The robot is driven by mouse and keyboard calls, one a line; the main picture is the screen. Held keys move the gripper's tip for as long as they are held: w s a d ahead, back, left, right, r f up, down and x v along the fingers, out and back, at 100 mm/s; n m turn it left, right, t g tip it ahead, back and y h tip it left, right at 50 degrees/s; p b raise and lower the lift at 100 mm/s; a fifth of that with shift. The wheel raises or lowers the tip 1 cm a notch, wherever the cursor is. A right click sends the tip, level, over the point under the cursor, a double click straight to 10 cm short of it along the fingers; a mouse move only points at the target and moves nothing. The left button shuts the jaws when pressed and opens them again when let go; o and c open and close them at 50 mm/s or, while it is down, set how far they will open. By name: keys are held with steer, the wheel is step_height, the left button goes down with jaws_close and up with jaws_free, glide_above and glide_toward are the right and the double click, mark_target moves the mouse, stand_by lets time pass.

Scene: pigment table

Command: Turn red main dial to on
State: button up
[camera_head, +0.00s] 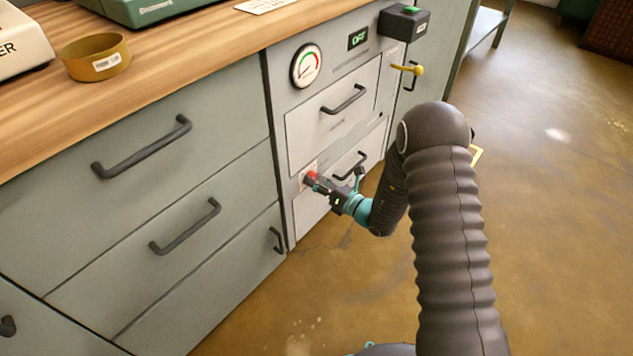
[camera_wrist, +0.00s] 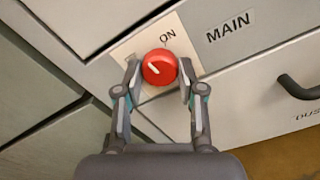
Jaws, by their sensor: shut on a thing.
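The red main dial (camera_wrist: 159,67) sits on a pale plate (camera_wrist: 133,46) on the cabinet front, with "ON" printed above it to the right and "MAIN" further right. Its white pointer line aims to the upper left in the wrist view, away from the "ON" mark. My gripper (camera_wrist: 158,78) has one finger on each side of the dial and is shut on it. In the head view the red dial (camera_head: 311,178) shows low on the grey panel, with my gripper (camera_head: 318,183) at it. The dial's lower edge lies between the fingers.
Above are a drawer with a dark handle (camera_head: 344,99), a round gauge (camera_head: 306,66), a green display reading "OFF" (camera_head: 358,40) and a yellow lever (camera_head: 408,69). A drawer handle (camera_wrist: 299,87) juts out right of the dial. Open floor (camera_head: 560,200) lies at the right.

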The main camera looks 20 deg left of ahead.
steer(key=shift+m+p, duration=0.75)
steer(key=shift+m, duration=4.35)
steer(key=o, duration=1.1)
steer(key=shift+o, duration=0.2)
steer(key=v, duration=1.2)
steer(key=shift+w, duration=0.1)
